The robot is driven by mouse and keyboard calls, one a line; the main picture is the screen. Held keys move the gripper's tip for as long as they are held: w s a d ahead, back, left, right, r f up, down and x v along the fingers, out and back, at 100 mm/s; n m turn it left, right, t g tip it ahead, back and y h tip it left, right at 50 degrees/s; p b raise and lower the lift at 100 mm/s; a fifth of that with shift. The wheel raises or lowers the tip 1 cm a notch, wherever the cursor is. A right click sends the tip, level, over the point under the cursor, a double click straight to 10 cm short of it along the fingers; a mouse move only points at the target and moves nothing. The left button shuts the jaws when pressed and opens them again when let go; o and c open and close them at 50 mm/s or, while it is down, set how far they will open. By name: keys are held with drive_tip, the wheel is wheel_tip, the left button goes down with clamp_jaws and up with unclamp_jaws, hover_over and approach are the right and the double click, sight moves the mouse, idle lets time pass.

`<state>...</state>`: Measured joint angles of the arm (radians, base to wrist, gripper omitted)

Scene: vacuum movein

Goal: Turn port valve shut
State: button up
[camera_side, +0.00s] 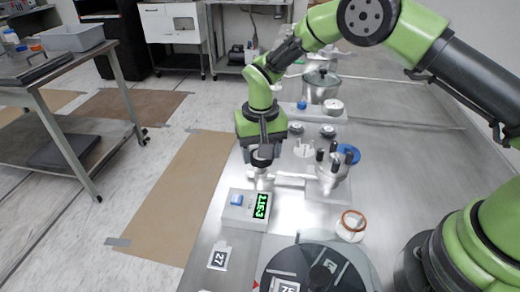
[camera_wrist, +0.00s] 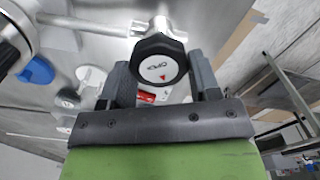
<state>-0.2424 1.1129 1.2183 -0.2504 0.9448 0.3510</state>
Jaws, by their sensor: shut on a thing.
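The port valve has a black knob (camera_wrist: 158,62) with a white face, an open label and a red arrow, seen in the wrist view. My gripper (camera_wrist: 161,74) has one finger on each side of the knob and is shut on it. In the side view my gripper (camera_side: 262,158) points down at the valve, and the jaws hide most of the knob. A pale metal tube (camera_side: 290,177) runs right from the valve to the metal chamber (camera_side: 328,175), which has black knobs on top.
A white gauge box (camera_side: 238,203) with green digits stands just in front of the valve. A copper-ringed part (camera_side: 351,224) and a dark round plate (camera_side: 318,262) are in front. A blue cap (camera_side: 349,153) and a metal pot (camera_side: 321,87) lie farther back.

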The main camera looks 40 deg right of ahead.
drive_tip(key=m, duration=0.3)
drive_tip(key=shift+m, duration=0.3)
drive_tip(key=shift+s+d+m, duration=0.1)
drive_tip(key=shift+m, duration=1.6)
drive_tip(key=o, duration=0.9)
wheel_tip(320, 180, up, 10)
